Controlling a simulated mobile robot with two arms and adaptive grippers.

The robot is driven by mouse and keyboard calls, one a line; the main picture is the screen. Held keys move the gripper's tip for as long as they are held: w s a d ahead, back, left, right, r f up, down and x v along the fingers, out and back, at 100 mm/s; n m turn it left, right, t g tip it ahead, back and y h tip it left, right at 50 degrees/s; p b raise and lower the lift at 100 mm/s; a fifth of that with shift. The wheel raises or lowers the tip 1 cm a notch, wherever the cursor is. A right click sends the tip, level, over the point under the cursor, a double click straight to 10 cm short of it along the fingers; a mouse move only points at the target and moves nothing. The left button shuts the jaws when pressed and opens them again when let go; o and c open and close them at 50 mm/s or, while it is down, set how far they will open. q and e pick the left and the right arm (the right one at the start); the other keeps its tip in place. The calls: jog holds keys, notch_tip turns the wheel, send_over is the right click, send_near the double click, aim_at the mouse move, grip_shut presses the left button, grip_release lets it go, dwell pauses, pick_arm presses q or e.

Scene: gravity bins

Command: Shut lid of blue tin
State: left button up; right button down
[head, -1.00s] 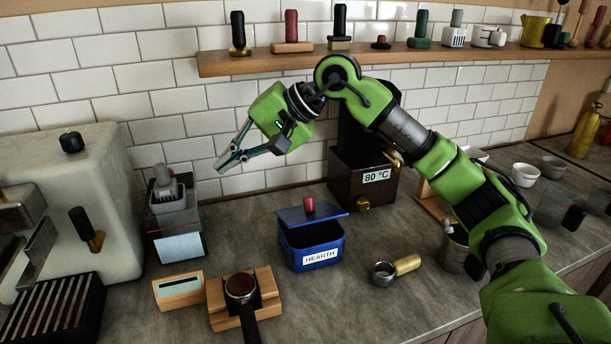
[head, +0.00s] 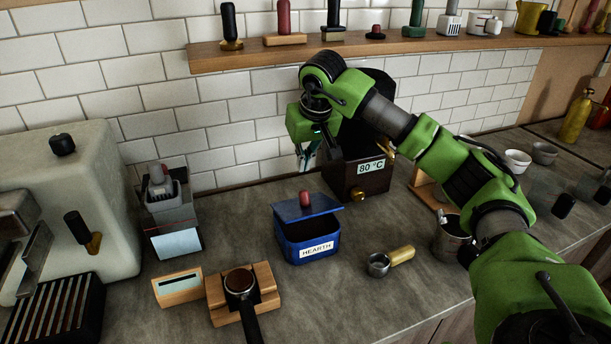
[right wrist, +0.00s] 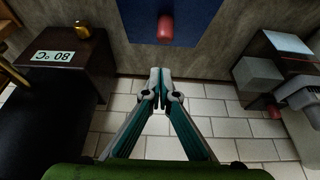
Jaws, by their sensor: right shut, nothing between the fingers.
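The blue tin (head: 306,239), labelled HEARTH, stands on the counter. Its blue lid (head: 322,211) with a red knob (head: 304,199) is raised at an angle over the back of the tin, and the dark inside shows at the front. In the right wrist view the lid (right wrist: 205,22) and its red knob (right wrist: 165,28) lie at the top. My right gripper (head: 304,168) points down, shut and empty, above and behind the lid, apart from it. Its closed fingertips also show in the right wrist view (right wrist: 160,72). My left gripper is not in view.
A dark box with an 80 °C display (head: 360,172) stands right behind the tin. A grinder (head: 165,210), a portafilter on a wooden stand (head: 262,290) and a scoop (head: 388,260) surround it. The counter in front of the tin is clear.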

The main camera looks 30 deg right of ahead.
aim_at(306, 190)
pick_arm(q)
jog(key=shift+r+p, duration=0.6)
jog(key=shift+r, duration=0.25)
pick_arm(e)
jog(key=shift+s+a+f, duration=0.1)
jog(key=shift+s+f, duration=0.1)
jog(key=shift+f, duration=0.55)
jog(key=shift+s+a+f, duration=0.1)
jog(key=shift+s+f, duration=0.1)
jog(key=shift+f, duration=0.6)
jog(key=shift+s+f, duration=0.2)
jog(key=shift+f, duration=0.55)
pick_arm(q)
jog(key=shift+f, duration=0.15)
